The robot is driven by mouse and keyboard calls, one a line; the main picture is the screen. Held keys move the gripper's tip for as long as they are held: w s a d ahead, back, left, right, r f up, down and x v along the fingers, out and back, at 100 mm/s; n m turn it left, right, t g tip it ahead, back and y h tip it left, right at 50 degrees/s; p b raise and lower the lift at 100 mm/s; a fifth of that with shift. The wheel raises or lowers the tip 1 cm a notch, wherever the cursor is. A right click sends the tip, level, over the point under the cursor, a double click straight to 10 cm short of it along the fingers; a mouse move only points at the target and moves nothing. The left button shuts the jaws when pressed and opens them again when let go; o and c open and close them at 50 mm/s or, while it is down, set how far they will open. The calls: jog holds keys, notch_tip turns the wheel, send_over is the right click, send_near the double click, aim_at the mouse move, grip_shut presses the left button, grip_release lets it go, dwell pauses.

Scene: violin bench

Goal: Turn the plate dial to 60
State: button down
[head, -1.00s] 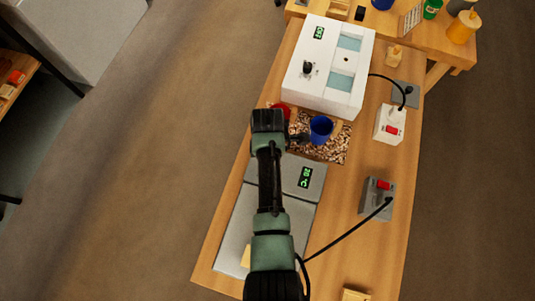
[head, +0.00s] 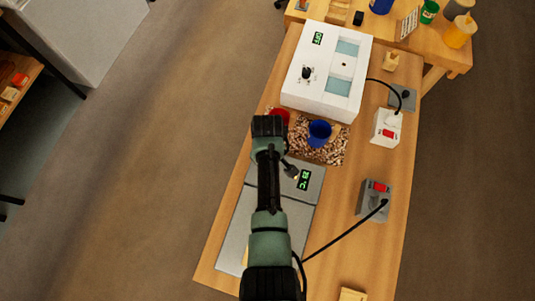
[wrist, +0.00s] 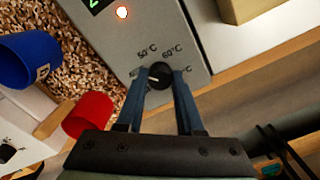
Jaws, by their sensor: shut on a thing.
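The plate dial (wrist: 160,75) is a small black knob on the grey hot plate's control strip, with a pale pointer mark toward the left. In the wrist view "50°C" is printed above left of it and "60°C" above right; lower labels are partly hidden by my fingers. My gripper (wrist: 160,80) is shut on the dial, one blue-grey finger on each side. The hot plate (head: 263,225) lies on the bench in the head view, where my arm hides the dial. The plate's green display (head: 305,179) is lit, and an orange lamp (wrist: 123,12) glows.
Close to the dial stand a red cup (wrist: 88,115) and a blue cup (wrist: 30,60) on a speckled mat (wrist: 95,45). A white box (head: 325,95) stands behind. A grey switch box (head: 374,200) is at the right. Bare bench lies between it and the plate.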

jog(key=m, duration=0.5)
jog(key=shift+m+p, duration=0.3)
jog(key=shift+p, duration=0.05)
jog(key=m, duration=0.4)
jog(key=shift+m, duration=0.3)
jog(key=m, duration=0.4)
jog(key=shift+m+p, duration=0.3)
jog(key=shift+p, duration=0.1)
jog(key=m, duration=0.4)
jog(key=shift+m, duration=0.4)
jog(key=c, duration=0.5)
grip_release()
jog(key=shift+c, duration=0.2)
